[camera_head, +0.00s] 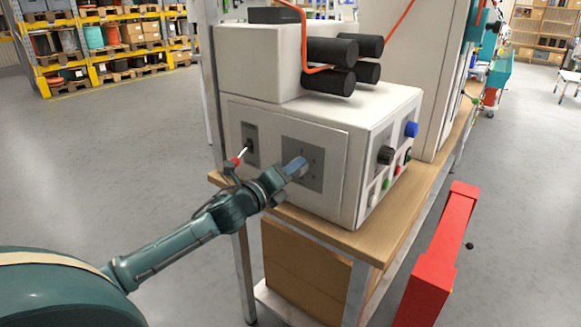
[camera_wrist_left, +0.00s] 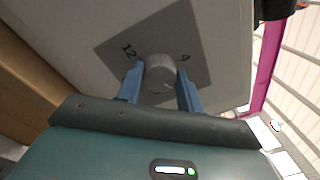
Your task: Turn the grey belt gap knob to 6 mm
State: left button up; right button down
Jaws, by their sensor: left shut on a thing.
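The grey belt gap knob (camera_wrist_left: 160,73) sits on a darker grey square plate (camera_wrist_left: 112,42) with a "12" at its left and another mark, perhaps a 4, at its right. My left gripper (camera_head: 297,166) reaches the same plate (camera_head: 316,181) on the front of the white machine (camera_head: 375,105). Its two blue fingers stand on either side of the knob and are shut on it. In the head view the fingers hide most of the knob. I cannot read a pointer on the knob or its setting. My right gripper is not in view.
A red-tipped lever (camera_head: 237,160) is on the panel just left of the gripper. Black, blue, red and green controls, including a black knob (camera_head: 386,155), are on the machine's right side. The machine stands on a wooden bench (camera_head: 385,232). A red post (camera_head: 445,240) stands at the right.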

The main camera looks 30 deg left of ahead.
pick_arm(q)
jog(key=shift+n, duration=0.4)
jog(key=o, duration=1)
jog(key=shift+s, duration=0.1)
jog(key=s, duration=0.4)
jog(key=s+a, duration=0.1)
jog(key=s, duration=0.8)
jog(key=shift+a+f, duration=0.15)
jog(key=shift+f, duration=0.1)
jog(key=shift+f, duration=0.1)
